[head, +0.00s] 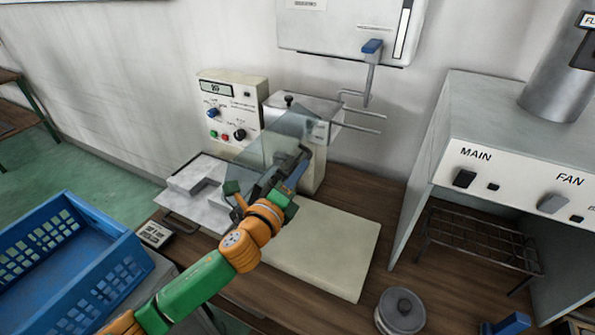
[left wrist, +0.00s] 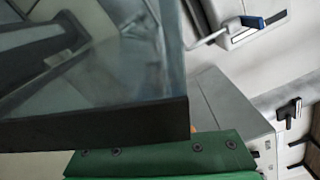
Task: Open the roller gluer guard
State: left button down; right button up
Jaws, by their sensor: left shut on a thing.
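The roller gluer (head: 305,108) stands against the wall, with a cream control panel (head: 232,105) on its left. Its guard (head: 268,145) is a clear, slightly blue pane standing tilted at the front of the machine. My left gripper (head: 288,172) is at the guard's lower right, shut on it; the fingers partly hide the contact. In the left wrist view the clear guard (left wrist: 120,65) with a dark edge fills the upper left, very close to the camera. The rollers are hidden behind my gripper and the pane. My right gripper does not show.
A cream board (head: 335,250) lies on the wooden bench right of my arm. A blue crate (head: 75,255) stands at the left. A lidded grey pot (head: 400,310) is at the front. A grey cabinet (head: 515,150) with switches rises at the right.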

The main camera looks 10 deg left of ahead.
pick_arm(q)
jog(key=c, duration=0.9)
grip_release()
jog(key=shift+b+v, duration=0.55)
jog(key=shift+v, duration=2.95)
